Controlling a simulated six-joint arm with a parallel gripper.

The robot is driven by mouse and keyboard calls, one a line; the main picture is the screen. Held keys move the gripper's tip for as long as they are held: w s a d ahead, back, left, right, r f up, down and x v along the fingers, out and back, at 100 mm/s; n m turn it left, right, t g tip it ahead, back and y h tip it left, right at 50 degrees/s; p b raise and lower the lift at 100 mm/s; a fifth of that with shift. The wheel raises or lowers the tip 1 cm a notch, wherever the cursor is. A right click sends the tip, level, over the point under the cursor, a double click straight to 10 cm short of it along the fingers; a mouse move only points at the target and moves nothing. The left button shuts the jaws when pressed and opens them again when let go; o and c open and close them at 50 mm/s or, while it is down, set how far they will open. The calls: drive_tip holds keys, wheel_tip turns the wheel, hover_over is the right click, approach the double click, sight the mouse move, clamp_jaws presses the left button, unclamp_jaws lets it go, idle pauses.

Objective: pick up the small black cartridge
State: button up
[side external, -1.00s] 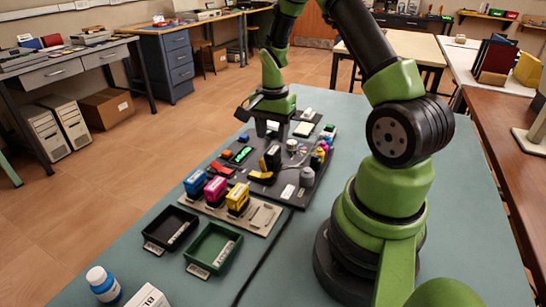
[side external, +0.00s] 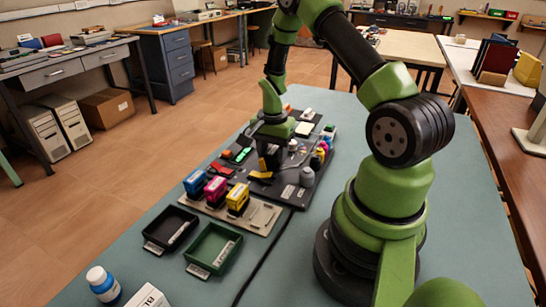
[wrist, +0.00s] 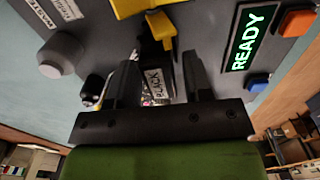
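The small black cartridge (wrist: 155,84) shows in the wrist view with a white label reading BLACK. It sits between the two fingers of my gripper (wrist: 158,72). The fingers are apart, with a visible gap on the right side of the cartridge; I cannot tell whether the left finger touches it. In the side view my gripper (side external: 270,160) points down at the dark panel (side external: 281,192), and it largely hides the cartridge there.
A yellow lever (wrist: 160,28) lies just beyond the cartridge. A grey knob (wrist: 60,55), a lit READY sign (wrist: 250,38) and an orange button (wrist: 297,23) are nearby. Blue, magenta and yellow cartridges (side external: 237,198) stand in front, beside black (side external: 171,228) and green (side external: 213,248) trays.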

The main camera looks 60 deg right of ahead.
sight(273, 150)
drive_tip(key=c, duration=0.6)
drive_tip(key=shift+r, duration=3.3)
